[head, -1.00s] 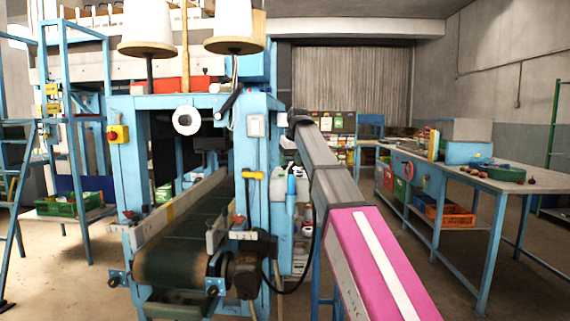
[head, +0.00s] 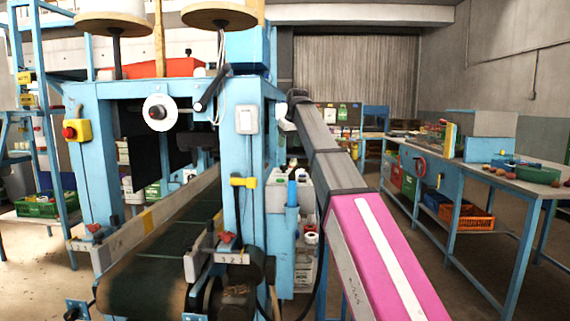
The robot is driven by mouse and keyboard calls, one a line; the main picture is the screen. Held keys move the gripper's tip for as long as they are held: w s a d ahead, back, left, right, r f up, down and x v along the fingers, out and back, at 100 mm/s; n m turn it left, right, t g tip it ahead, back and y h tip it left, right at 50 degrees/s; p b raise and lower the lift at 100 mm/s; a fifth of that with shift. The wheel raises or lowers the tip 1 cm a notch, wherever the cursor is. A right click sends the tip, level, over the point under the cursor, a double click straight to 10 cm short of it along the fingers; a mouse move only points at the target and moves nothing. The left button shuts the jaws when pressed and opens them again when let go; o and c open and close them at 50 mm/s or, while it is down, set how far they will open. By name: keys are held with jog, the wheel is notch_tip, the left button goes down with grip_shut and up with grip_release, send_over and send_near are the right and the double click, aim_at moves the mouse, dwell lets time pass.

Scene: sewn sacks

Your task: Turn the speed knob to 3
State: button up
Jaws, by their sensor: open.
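A small pale plate (head: 232,258) with digits on it, seemingly 1, 2 and 3, sits on the near right end of the blue conveyor machine (head: 240,170). A small red knob (head: 228,239) stands just above this plate. It looks like the speed knob, but its pointing direction is too small to read. My arm, with its pink and grey links, reaches forward on the right of the machine. My gripper is not in the picture; only the dark joint at the arm's far visible end shows, well above and right of the knob.
The conveyor belt (head: 165,255) runs between the machine's blue posts. A yellow box with a red button (head: 76,131) is on the left post. A yellow handle (head: 243,182) sticks out above the knob. A workbench (head: 510,185) stands right, with open floor before it.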

aim_at(285, 166)
jog(key=x, duration=1)
jog(key=shift+w+f, duration=0.1)
jog(key=shift+f, duration=0.2)
jog(key=c, duration=0.9)
